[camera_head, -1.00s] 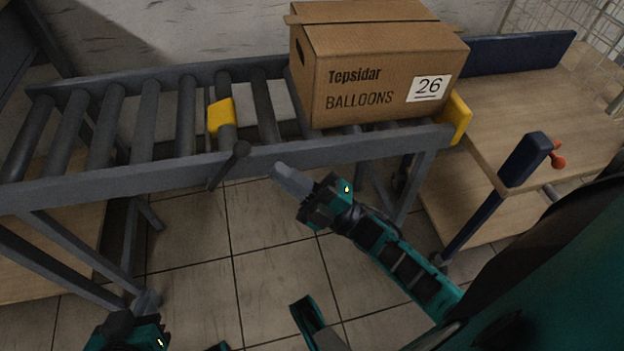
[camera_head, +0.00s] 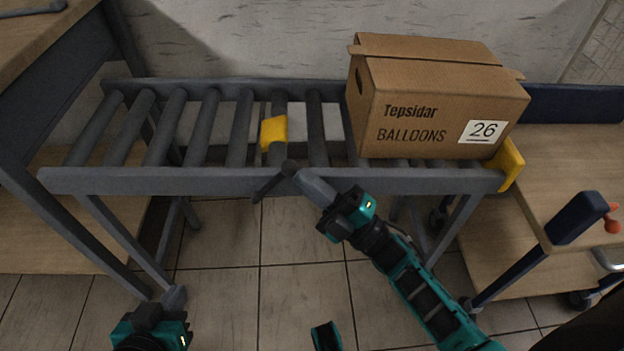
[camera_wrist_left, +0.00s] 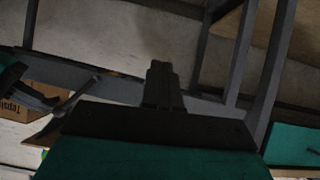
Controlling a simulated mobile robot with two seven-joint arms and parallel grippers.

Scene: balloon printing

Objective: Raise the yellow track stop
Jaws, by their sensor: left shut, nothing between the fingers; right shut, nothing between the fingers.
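A yellow track stop (camera_head: 273,133) sits low between the rollers of the grey conveyor (camera_head: 140,181), left of the box. A dark lever (camera_head: 268,188) with a round knob hangs at the conveyor's front rail below it. My right gripper (camera_head: 298,173) is shut and empty, its tips right beside the knob; I cannot tell whether they touch. My left gripper (camera_head: 176,296) is shut and empty, low in front of the conveyor.
A cardboard box (camera_head: 430,105) marked Tepsidar Balloons 26 stands on the rollers at right, near a yellow end piece (camera_head: 511,164). The rollers left of the track stop are empty.

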